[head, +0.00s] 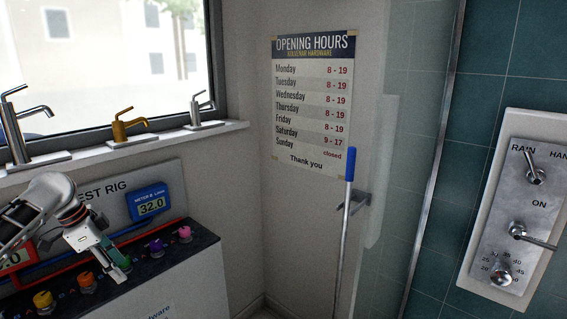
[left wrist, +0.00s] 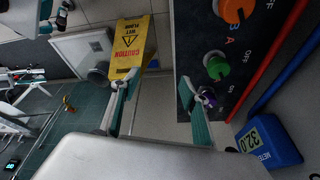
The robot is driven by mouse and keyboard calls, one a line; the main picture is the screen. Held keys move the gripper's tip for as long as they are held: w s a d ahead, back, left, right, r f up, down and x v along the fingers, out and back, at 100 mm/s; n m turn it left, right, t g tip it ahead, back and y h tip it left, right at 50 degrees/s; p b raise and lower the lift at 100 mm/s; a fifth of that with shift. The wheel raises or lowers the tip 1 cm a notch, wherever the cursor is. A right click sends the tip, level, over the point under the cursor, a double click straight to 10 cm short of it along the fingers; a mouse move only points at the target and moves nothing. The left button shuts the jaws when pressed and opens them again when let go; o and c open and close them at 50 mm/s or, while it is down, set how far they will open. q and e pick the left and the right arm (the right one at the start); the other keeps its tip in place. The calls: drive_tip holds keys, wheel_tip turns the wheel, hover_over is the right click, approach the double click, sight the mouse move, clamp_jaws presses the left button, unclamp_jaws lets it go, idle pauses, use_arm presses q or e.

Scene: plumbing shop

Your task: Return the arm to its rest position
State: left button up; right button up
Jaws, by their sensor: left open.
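My left arm comes in from the left edge of the head view. Its gripper (head: 116,262) is over the test rig's dark panel (head: 208,243), close to the green knob (head: 124,266), which it partly covers. In the left wrist view the two fingers of my left gripper (left wrist: 163,90) stand apart with nothing held between them. The green knob (left wrist: 217,67) and the purple knob (left wrist: 207,98) lie beside the right finger there; I cannot tell whether it touches the purple one. My right gripper is not in view.
Yellow (head: 43,300), orange (head: 87,282) and pink (head: 185,234) knobs also stand on the panel. A blue meter (head: 151,206) reads 32.0 behind them. Taps line the window sill (head: 225,127). A yellow caution sign (left wrist: 130,45) stands on the floor.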

use_arm(q)
drive_tip(key=s+d+f+m+t+y, duration=0.1)
drive_tip(key=s+d+f, duration=0.6)
drive_tip(key=d+f, duration=0.3)
drive_tip(key=s+d+f+t+y, duration=0.1)
drive_tip(key=s+d+f+t, duration=0.1)
drive_tip(key=s+d+f, duration=0.8)
drive_tip(key=s+a+r+n+t+y, duration=0.1)
drive_tip(key=s+a+r+n+y, duration=0.15)
drive_tip(key=s+a, duration=0.4)
drive_tip(key=s+a+r+n+t+y, duration=0.1)
drive_tip(key=s+a+r+n+y, duration=0.15)
drive_tip(key=s+a, duration=0.4)
drive_tip(key=s+d+f+n+t+h, duration=0.1)
drive_tip(key=d+f+n+t+h, duration=0.2)
drive_tip(key=d+f, duration=1.2)
wheel_tip(320, 180, down, 2)
drive_tip(key=h, duration=0.3)
drive_tip(key=shift+s+n, duration=0.2)
drive_tip(key=shift+n, duration=0.2)
